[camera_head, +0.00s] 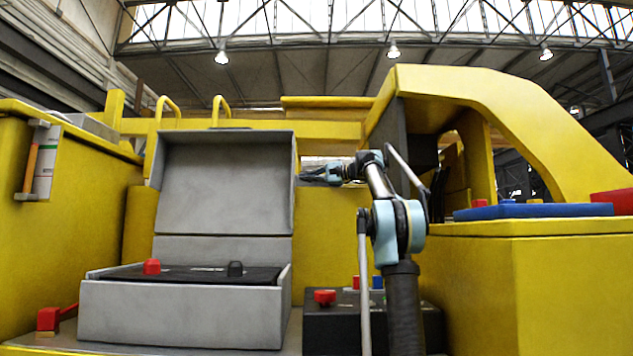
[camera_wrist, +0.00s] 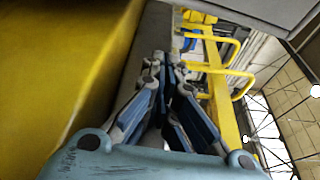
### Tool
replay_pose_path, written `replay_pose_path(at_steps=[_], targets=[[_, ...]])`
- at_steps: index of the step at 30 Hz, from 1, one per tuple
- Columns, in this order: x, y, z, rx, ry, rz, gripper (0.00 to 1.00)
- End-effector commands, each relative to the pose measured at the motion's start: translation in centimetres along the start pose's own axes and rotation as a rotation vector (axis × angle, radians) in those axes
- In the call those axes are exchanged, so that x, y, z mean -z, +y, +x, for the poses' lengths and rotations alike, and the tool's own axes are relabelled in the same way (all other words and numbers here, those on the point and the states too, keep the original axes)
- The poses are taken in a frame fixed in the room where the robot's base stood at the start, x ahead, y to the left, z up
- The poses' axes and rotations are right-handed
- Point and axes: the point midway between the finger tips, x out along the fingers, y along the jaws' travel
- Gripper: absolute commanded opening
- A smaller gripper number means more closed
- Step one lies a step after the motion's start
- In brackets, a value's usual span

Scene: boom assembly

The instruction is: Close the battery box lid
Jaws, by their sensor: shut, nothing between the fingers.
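The grey battery box (camera_head: 180,312) stands on the yellow machine's deck, with a red and a black terminal on the dark battery top inside. Its grey lid (camera_head: 226,185) stands open, roughly upright at the back of the box. My gripper (camera_head: 303,178) is shut and empty, beside the lid's right edge at about mid height. Whether the fingertips touch the lid or stand behind it, I cannot tell. In the wrist view my gripper's fingers (camera_wrist: 167,62) are close together. A grey panel (camera_wrist: 275,10) at the top right there may be the lid.
A black box with a red knob (camera_head: 325,297) stands right of the battery box. A yellow cab frame (camera_head: 480,85) and a yellow block with a blue plate (camera_head: 535,211) are at the right. Yellow handrails (camera_head: 168,108) rise behind the lid. A red handle (camera_head: 48,319) is front left.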

Motion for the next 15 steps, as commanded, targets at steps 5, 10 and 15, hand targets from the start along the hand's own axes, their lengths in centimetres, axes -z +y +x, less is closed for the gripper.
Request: replay_pose_path(at_steps=[5, 10, 15], targets=[[-0.2, 0.0, 3.4, 0.0, -0.004, 0.0, 0.0], [-2.0, 0.0, 2.4, 0.0, -0.001, 0.0, 0.0], [-3.2, 0.0, 1.9, 0.0, -0.001, 0.0, 0.0]])
